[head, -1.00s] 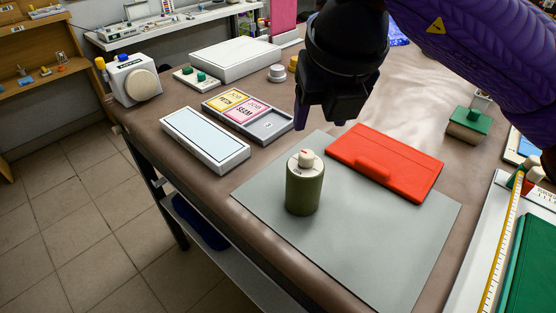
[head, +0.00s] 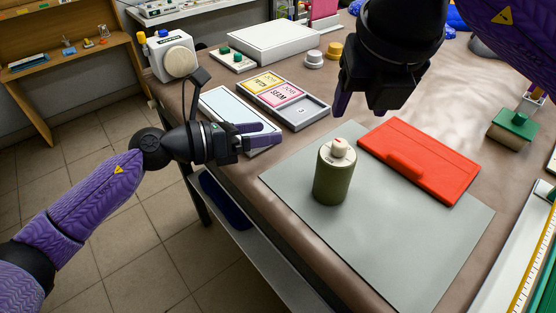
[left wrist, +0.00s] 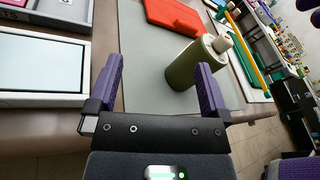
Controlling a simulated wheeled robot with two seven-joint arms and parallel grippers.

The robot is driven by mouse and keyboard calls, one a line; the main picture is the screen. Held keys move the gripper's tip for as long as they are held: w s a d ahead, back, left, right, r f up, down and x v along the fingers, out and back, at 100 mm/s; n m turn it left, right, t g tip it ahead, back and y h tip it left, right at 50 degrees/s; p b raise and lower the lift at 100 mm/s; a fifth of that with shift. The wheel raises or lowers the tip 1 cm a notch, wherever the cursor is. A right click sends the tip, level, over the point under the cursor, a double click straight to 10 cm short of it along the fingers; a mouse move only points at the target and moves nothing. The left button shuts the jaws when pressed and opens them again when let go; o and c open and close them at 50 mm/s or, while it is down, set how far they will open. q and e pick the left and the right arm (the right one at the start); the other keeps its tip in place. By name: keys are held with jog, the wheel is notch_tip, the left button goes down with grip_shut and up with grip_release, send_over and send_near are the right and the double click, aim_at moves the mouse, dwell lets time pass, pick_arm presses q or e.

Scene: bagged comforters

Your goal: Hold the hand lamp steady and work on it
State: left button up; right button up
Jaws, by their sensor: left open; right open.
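The hand lamp (head: 333,178) is an olive-green cylinder with a white top bearing a small red mark. It stands upright on the grey mat (head: 400,245). My left gripper (head: 276,137) is open and empty, to the left of the lamp near the table's edge. In the left wrist view the lamp (left wrist: 190,68) shows beyond my left fingers (left wrist: 160,85), nearer the right finger; I cannot tell how far. My right gripper (head: 362,108) is open and empty above and behind the lamp, fingers pointing down.
A red flat case (head: 440,170) lies on the mat's far side. A white panel (head: 222,105) and a grey tray with cards (head: 300,112) lie behind my left gripper. A green-topped block (head: 513,125) and a yellow ruler (head: 530,270) are at right. The mat's front is clear.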

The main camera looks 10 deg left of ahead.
aim_at(317, 171)
pick_arm(q)
jog(key=s+d+m+g, duration=0.2)
jog(key=m, duration=0.1)
jog(key=s+d+f+m+g, duration=0.1)
jog(key=s+d+m+g, duration=0.1)
jog(key=s+d+m, duration=0.1)
jog(key=shift+f+m, duration=0.1)
jog(key=shift+m, duration=0.6)
jog(key=shift+g+y, duration=0.3)
jog(key=x, duration=0.9)
jog(key=shift+w+d+f, duration=0.1)
jog(key=shift+w+d, duration=0.05)
jog(key=shift+d, duration=0.05)
jog(key=c, duration=0.9)
pick_arm(e)
jog(key=shift+a, duration=0.1)
